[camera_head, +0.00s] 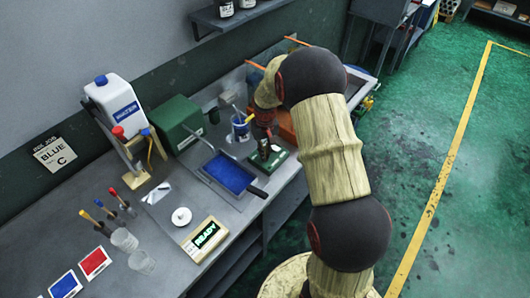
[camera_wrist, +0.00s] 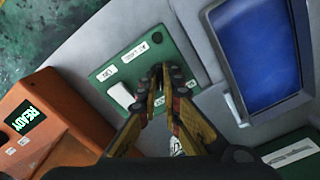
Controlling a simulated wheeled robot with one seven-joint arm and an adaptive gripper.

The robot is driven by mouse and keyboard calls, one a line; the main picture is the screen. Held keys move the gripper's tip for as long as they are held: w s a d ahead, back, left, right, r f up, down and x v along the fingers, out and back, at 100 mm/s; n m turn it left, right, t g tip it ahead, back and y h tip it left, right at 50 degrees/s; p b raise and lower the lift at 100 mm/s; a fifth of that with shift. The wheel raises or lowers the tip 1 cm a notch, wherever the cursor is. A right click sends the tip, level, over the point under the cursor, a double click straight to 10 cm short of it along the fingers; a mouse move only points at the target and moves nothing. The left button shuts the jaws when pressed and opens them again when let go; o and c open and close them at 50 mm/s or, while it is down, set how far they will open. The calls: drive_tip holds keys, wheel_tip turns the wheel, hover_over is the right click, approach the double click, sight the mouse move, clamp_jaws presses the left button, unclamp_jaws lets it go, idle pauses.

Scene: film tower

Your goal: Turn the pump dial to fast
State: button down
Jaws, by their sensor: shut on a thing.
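The green pump panel (camera_wrist: 113,72) lies on the bench with white labels, one near its upper edge and others partly covered. A white switch or tab (camera_wrist: 122,95) sits on it at the left. My gripper (camera_wrist: 159,78) is shut on a small dark dial near the panel's middle; the fingertips hide most of the dial, so its pointing direction cannot be told. In the head view the panel (camera_head: 281,157) shows under my gripper (camera_head: 264,150), which reaches down from my arm.
A blue tray (camera_head: 230,173) lies left of the panel, its blue surface large in the wrist view (camera_wrist: 258,50). An orange box with a READY display (camera_wrist: 28,118) stands close on the other side. A blue-labelled cup (camera_head: 240,128) stands behind the tray.

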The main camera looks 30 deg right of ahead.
drive_tip(key=shift+r, duration=0.1)
idle(0.3)
drive_tip(key=c, duration=2.1)
unclamp_jaws()
drive_tip(key=shift+o, duration=0.6)
wheel_tip(320, 180, up, 12)
